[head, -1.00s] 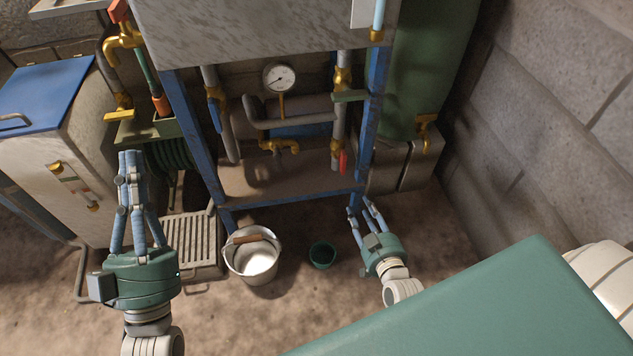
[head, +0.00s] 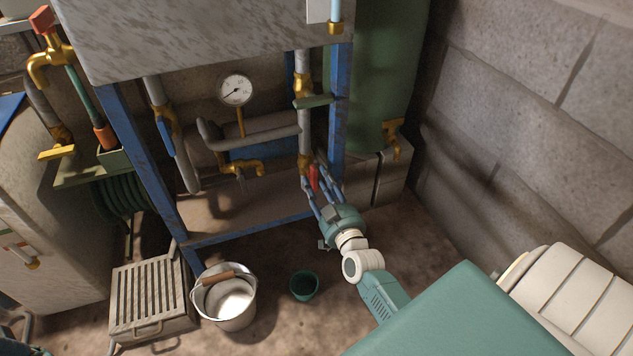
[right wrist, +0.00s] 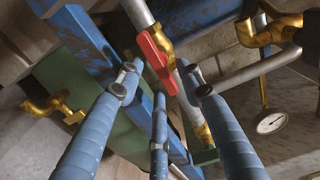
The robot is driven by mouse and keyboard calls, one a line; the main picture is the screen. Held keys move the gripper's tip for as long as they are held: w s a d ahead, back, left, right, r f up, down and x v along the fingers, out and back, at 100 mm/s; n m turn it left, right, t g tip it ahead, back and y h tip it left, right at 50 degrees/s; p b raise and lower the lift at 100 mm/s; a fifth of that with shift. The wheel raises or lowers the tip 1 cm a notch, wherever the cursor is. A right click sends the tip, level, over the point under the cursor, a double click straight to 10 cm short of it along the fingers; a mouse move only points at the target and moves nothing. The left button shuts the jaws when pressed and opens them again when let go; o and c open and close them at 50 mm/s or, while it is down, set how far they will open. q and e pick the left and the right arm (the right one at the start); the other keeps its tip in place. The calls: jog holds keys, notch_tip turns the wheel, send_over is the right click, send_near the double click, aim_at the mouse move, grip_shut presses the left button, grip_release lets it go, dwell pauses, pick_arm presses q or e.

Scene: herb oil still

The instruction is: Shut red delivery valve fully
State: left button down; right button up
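The red valve lever (head: 314,177) hangs on the brass valve at the lower end of the right-hand grey pipe, near the blue frame's right leg. In the right wrist view, the red lever (right wrist: 156,62) lies roughly along the pipe. My right gripper (head: 323,180) is at the lever with its fingers spread. In the right wrist view the open fingers (right wrist: 160,80) point at the lever, which shows between and just beyond the tips. I cannot tell whether any finger touches it. My left gripper is not recognisable in the head view.
The blue frame leg (head: 339,120) stands close to the right of the lever. A gauge (head: 235,90) and another brass tap (head: 241,170) are to its left. A metal bucket (head: 226,302) and green pot (head: 304,286) stand on the floor. A brass tap (head: 393,138) sits on the green tank.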

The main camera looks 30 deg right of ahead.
jog(key=shift+x, duration=1.1)
grip_shut()
